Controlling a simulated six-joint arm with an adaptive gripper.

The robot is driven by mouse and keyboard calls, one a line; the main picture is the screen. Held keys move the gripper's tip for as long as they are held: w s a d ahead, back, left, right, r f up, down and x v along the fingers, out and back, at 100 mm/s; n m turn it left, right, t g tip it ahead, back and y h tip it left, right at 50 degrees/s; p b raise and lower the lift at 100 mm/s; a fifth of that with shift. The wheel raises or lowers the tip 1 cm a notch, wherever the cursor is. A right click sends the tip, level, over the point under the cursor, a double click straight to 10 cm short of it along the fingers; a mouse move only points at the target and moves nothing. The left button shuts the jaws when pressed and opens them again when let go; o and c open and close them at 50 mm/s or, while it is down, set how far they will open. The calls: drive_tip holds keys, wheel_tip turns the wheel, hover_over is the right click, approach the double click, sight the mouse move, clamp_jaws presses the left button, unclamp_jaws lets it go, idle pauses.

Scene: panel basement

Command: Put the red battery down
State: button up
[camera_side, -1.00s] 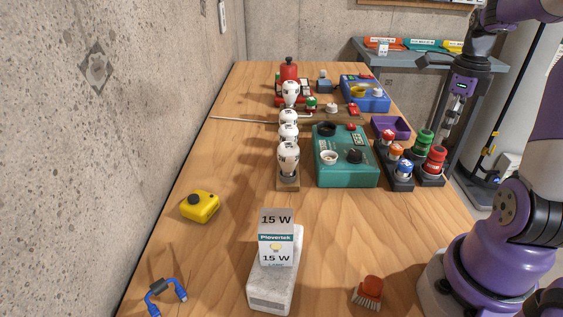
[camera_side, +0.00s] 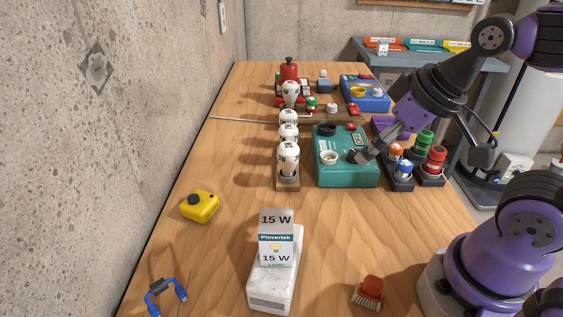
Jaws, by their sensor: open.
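The red battery (camera_side: 434,161) stands upright in a dark rack (camera_side: 430,181) on the right side of the table, in front of a green battery (camera_side: 423,139). My gripper (camera_side: 422,155) is open, with its fingers spread wide over the rack area. One finger overlaps the teal box on the left, and the other shows right of the red battery. Nothing is seen held between the fingers. Whether either finger touches anything cannot be told from this view.
A second rack beside it holds an orange-topped cell (camera_side: 396,151) and a blue one (camera_side: 404,169). A teal box (camera_side: 345,174) and a row of bulbs (camera_side: 288,158) stand to the left. A brush (camera_side: 369,290) lies in front.

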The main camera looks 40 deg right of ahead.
drive_tip(key=n+g+h, duration=1.1)
drive_tip(key=n+h, duration=0.1)
approach(436, 149)
drive_tip(key=shift+w+f, duration=0.25)
drive_tip(key=shift+f, duration=0.3)
drive_tip(key=shift+s+d+n+g, duration=0.2)
drive_tip(key=shift+d+n+g, duration=0.1)
drive_tip(key=x, duration=1)
drive_tip(key=shift+s+d+r, duration=0.1)
drive_tip(key=shift+r, duration=0.15)
drive_tip(key=shift+c, duration=0.4)
clamp_jaws()
